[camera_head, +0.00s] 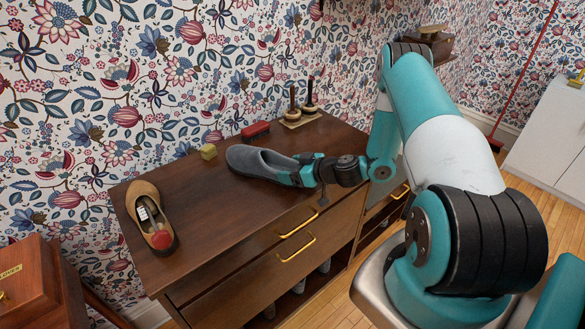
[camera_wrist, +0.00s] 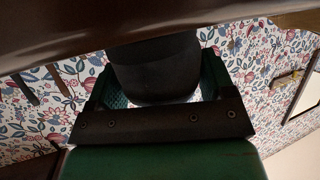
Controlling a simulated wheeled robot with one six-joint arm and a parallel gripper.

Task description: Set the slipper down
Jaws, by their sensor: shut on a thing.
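The grey slipper (camera_head: 258,162) is at the back middle of the dark wooden cabinet top (camera_head: 215,225), its toe pointing left. My gripper (camera_head: 303,170) comes in from the right and is shut on the heel end of the slipper. In the wrist view the dark slipper (camera_wrist: 155,68) sits between the two green fingers of my gripper (camera_wrist: 155,88), with the brown cabinet surface (camera_wrist: 100,25) close by. The slipper lies level, at or just above the cabinet top; I cannot tell whether it touches. Its heel is partly hidden by the fingers.
A tan shoe (camera_head: 150,214) with a red-ended insert stands at the left. A yellow block (camera_head: 208,152), a red brush (camera_head: 255,130) and a wooden stand with two upright pegs (camera_head: 299,118) line the back edge. A wooden box (camera_head: 35,285) stands lower left. The front middle top is clear.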

